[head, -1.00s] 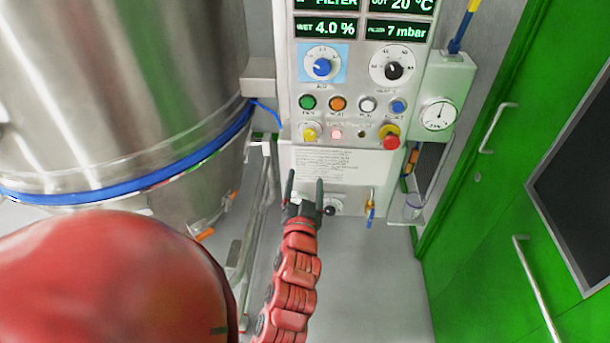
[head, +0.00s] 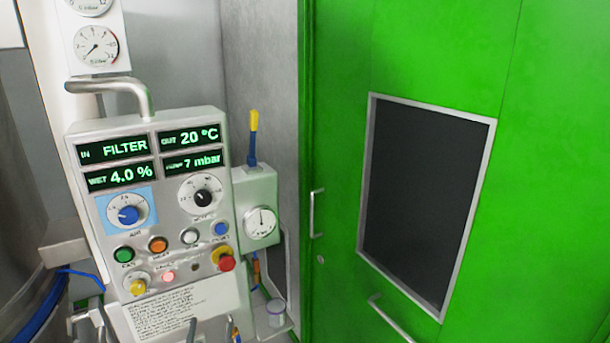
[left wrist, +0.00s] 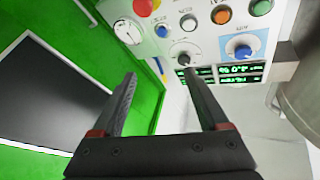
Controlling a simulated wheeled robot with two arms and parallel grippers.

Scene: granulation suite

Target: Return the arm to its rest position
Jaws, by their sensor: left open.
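My left gripper (head: 211,328) barely shows at the bottom edge of the head view, where only its dark fingertips appear in front of the lower part of the control panel (head: 172,220). The rest of my left arm is out of the picture. In the left wrist view the left gripper (left wrist: 160,75) has its two dark fingers spread apart with nothing between them. The panel shows beyond the fingers there, upside down. I cannot tell the exact gap between fingers and panel. My right gripper is in neither view.
The panel carries a blue knob (head: 129,215), a black knob (head: 203,198), several buttons and a red emergency stop (head: 226,263). A gauge box (head: 258,208) is attached at its right. A green door (head: 335,90) with a dark window (head: 425,200) fills the right. A steel vessel (head: 22,200) stands left.

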